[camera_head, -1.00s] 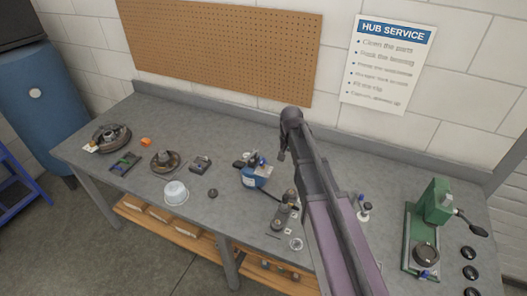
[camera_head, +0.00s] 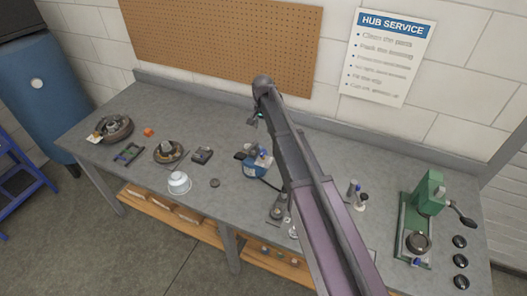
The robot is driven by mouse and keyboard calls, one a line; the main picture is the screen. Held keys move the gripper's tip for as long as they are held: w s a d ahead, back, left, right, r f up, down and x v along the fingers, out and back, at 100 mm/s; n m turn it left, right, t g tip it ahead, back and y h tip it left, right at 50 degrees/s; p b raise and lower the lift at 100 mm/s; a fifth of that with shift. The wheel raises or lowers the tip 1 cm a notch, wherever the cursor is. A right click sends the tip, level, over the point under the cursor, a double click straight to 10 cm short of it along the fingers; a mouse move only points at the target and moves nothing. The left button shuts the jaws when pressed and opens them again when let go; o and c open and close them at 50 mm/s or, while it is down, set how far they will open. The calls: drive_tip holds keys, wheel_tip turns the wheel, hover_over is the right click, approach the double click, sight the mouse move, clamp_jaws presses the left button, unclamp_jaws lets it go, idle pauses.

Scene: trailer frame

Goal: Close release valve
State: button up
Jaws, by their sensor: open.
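I cannot tell for certain which part is the release valve. A green press (camera_head: 428,197) stands at the right of the bench, with a dark lever (camera_head: 462,214) on its right side. A small blue knob (camera_head: 416,262) shows low at the front of the press. A blue unit (camera_head: 256,166) with small fittings on top stands mid-bench. My gripper (camera_head: 256,119) hangs from the arm's end, small in view, above the bench behind the blue unit. It is open and appears empty. It is far left of the green press. My arm hides part of the bench between them.
The grey bench (camera_head: 215,120) holds a hub (camera_head: 113,128), another hub part (camera_head: 168,152), a white bowl (camera_head: 179,183) and an orange block (camera_head: 148,132) at the left. Black round parts (camera_head: 460,242) line the right edge. A pegboard (camera_head: 220,40) and wall stand behind.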

sight(263, 152)
drive_tip(key=shift+f+b, duration=6.7)
drive_tip(key=shift+f, duration=0.1)
clamp_jaws()
